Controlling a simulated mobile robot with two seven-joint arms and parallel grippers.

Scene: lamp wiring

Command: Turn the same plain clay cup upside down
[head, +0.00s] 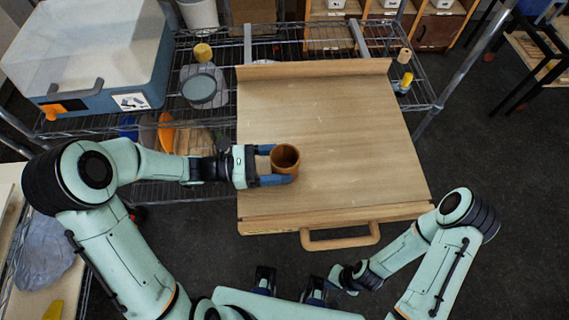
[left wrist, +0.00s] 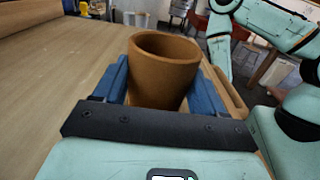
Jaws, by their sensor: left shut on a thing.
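The plain clay cup (head: 285,157) is brown, with its round mouth facing up in the head view. It also shows in the left wrist view (left wrist: 162,72), upright with its open rim at the top. My left gripper (head: 276,165) is shut on the cup's sides, with one blue finger on each side of it. The cup is over the front part of the wooden board. Its base is hidden, so I cannot tell whether it touches the board. My right gripper (head: 340,278) is low in the head view, away from the cup, and its fingers are unclear.
The wooden board (head: 345,125) has a raised back edge and a front handle (head: 340,240); its surface around the cup is bare. A wire rack (head: 300,42) lies behind. A blue-and-white bin (head: 100,50) and a grey round-lidded thing (head: 200,88) stand at the left.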

